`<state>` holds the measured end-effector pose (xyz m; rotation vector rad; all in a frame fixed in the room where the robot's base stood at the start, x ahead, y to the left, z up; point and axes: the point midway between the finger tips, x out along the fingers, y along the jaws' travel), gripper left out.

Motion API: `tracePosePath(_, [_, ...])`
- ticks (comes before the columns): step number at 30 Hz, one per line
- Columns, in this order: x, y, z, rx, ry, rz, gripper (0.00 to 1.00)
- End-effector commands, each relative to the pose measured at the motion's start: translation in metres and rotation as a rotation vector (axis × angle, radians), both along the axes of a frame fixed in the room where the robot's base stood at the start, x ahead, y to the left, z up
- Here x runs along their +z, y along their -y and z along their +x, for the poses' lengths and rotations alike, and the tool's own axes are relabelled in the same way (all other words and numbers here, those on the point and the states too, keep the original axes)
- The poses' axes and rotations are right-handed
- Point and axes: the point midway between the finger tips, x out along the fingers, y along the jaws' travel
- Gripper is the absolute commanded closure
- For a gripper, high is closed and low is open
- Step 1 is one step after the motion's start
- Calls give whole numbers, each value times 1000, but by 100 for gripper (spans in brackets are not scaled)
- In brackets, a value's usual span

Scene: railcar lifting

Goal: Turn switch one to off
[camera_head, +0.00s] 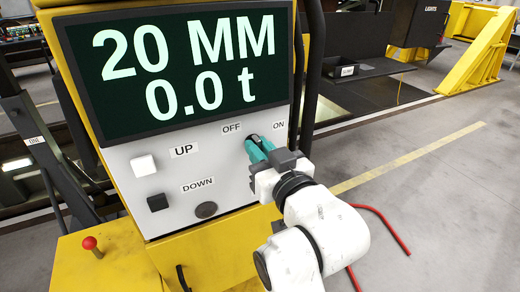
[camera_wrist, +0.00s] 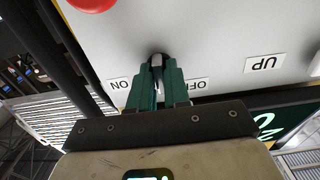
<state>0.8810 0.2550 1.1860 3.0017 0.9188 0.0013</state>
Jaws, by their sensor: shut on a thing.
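The switch (camera_wrist: 157,60) is a small dark knob with a light stripe on the white control panel (camera_head: 150,225). It sits between the OFF label (camera_head: 231,127) and the ON label (camera_head: 279,125). My gripper (camera_head: 258,148) has teal fingers shut on the knob from the front. In the wrist view the fingers (camera_wrist: 157,75) lie on both sides of it, and the picture is upside down. The fingers cover most of the knob, so I cannot tell which label it points to.
The display (camera_head: 175,65) above reads 20 MM and 0.0 t. A white UP button (camera_head: 143,165), a black DOWN button (camera_head: 157,202) and a dark round knob (camera_head: 206,210) are on the panel. A red button (camera_wrist: 93,3) shows in the wrist view. A red hose (camera_head: 385,225) lies on the floor.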

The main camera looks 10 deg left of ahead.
Motion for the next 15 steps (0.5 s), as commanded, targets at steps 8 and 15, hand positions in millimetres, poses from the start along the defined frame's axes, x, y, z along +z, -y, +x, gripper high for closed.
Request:
tracePosePath(8, [-1, 0, 0, -1, 7, -14, 100])
tracePosePath(15, [-1, 0, 0, -1, 6, -13, 81])
